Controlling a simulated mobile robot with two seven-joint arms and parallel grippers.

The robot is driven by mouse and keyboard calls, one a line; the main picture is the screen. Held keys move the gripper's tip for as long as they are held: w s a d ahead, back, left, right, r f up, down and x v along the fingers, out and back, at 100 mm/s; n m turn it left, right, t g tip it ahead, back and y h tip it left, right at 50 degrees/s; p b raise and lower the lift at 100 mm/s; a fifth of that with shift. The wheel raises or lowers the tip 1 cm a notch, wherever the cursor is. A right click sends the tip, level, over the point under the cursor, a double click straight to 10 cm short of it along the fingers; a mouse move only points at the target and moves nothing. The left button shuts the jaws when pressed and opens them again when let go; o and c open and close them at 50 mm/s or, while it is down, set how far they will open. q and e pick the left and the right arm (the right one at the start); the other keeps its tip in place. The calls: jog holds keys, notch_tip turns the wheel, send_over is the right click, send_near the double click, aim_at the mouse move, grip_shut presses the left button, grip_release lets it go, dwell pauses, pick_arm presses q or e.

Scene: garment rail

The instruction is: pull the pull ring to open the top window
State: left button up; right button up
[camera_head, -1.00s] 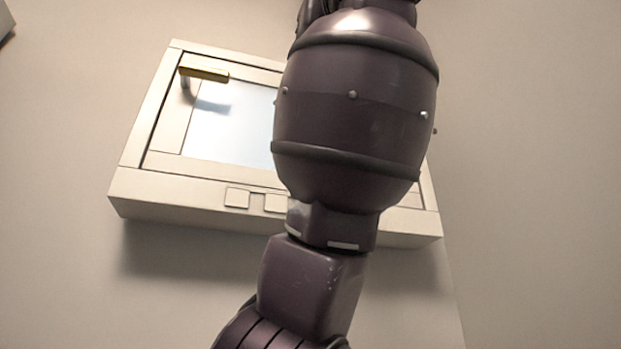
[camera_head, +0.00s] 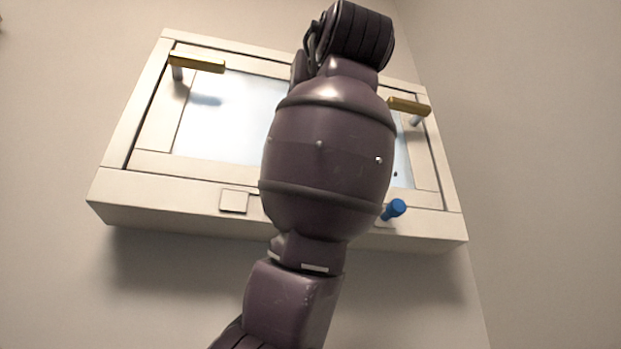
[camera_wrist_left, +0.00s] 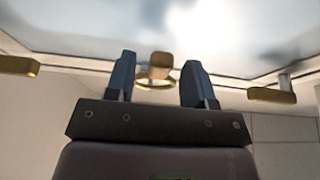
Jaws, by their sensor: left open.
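The top window (camera_head: 150,187) is a pale framed panel with a bright pane, high on the wall in the head view. My dark arm covers its middle. In the left wrist view the gold pull ring (camera_wrist_left: 155,84) shows between the two fingers of my left gripper (camera_wrist_left: 160,62), beneath a gold block. The fingers are apart, one on each side of the ring in the picture; I cannot tell whether they touch it. The ring and my left gripper are hidden in the head view. My right gripper is in neither view.
A gold handle (camera_head: 197,63) stands out at the window's upper left, and another gold handle (camera_head: 408,106) at its right. A blue knob-like piece (camera_head: 396,209) is at the lower right frame. The wall below the window is bare.

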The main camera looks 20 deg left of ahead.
pick_arm(q)
jog(key=shift+x, duration=1)
grip_shut()
